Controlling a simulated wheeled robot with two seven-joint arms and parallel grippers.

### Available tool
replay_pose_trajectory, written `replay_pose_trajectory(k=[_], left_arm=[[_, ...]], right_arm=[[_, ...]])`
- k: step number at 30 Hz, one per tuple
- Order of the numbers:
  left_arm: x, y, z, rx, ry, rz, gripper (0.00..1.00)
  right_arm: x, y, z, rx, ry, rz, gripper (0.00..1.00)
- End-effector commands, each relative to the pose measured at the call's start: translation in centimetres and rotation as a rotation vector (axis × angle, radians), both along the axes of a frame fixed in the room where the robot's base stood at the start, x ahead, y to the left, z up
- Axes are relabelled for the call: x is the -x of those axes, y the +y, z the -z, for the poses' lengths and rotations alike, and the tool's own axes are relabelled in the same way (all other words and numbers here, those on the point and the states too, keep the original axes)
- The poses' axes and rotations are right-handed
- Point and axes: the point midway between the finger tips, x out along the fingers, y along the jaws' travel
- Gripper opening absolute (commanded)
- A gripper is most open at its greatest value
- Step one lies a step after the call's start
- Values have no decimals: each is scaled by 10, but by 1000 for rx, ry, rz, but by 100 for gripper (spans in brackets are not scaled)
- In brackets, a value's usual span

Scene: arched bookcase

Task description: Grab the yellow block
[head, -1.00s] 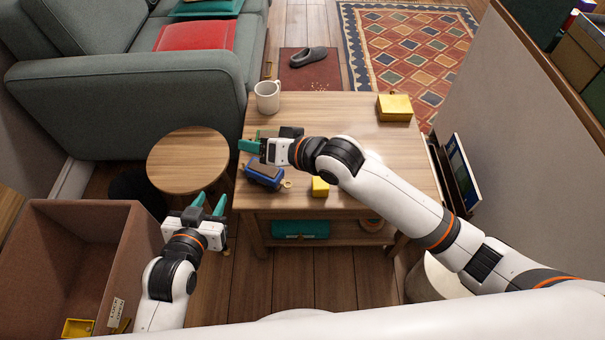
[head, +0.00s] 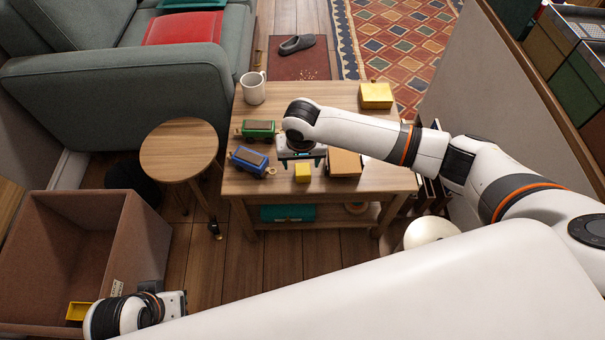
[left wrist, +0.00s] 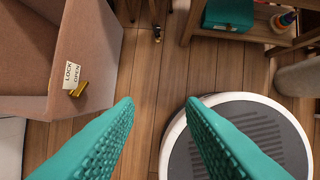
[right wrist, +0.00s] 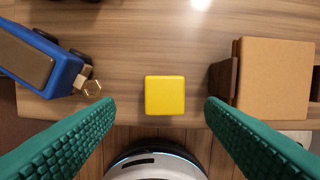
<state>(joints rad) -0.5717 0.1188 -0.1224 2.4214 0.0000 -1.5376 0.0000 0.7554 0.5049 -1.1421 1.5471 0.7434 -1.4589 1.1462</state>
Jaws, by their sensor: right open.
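The yellow block (head: 303,173) is a small cube near the front edge of the wooden table (head: 245,184). In the right wrist view the block (right wrist: 165,95) lies between the two teal fingers, with a gap on each side. My right gripper (head: 301,158) is open and empty, pointing down over the table at the block. My left gripper (head: 181,303) hangs low beside the brown box at the lower left. In the left wrist view its fingers (left wrist: 158,100) are apart with only floor and a round base between them.
A blue wagon (head: 249,159) and a green wagon (head: 256,130) stand left of the block. A white mug (head: 253,88) and a yellow box (head: 376,95) are farther back. The brown box (head: 150,240) stands lower left.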

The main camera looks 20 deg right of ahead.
Motion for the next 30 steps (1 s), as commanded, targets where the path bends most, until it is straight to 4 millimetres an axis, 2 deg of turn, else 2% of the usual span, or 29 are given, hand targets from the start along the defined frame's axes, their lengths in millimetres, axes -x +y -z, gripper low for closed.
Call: replay_pose_trajectory(k=[5, 11, 15, 23, 24, 26, 30], left_arm=[[3, 1, -6, 0, -5, 0, 36], [5, 1, 5, 0, -7, -1, 36], [-4, -2, 6, 10, -53, 3, 36], [-7, -3, 5, 12, -67, 4, 36], [-7, -3, 5, 12, -67, 4, 36], [-7, -3, 5, 12, -67, 4, 36], [-7, -2, 5, 12, -67, 4, 36]], right_arm=[[-1, -1, 10, 0, 0, -1, 64], [-6, -8, 41, 1, 0, 0, 64], [-8, -7, 54, 0, 0, -1, 64], [-9, -7, 56, -2, -1, -1, 64], [-9, -7, 56, -2, -1, -1, 62], [-9, -7, 56, -2, -1, -1, 52], [-9, -7, 56, -2, 0, -2, 29]])
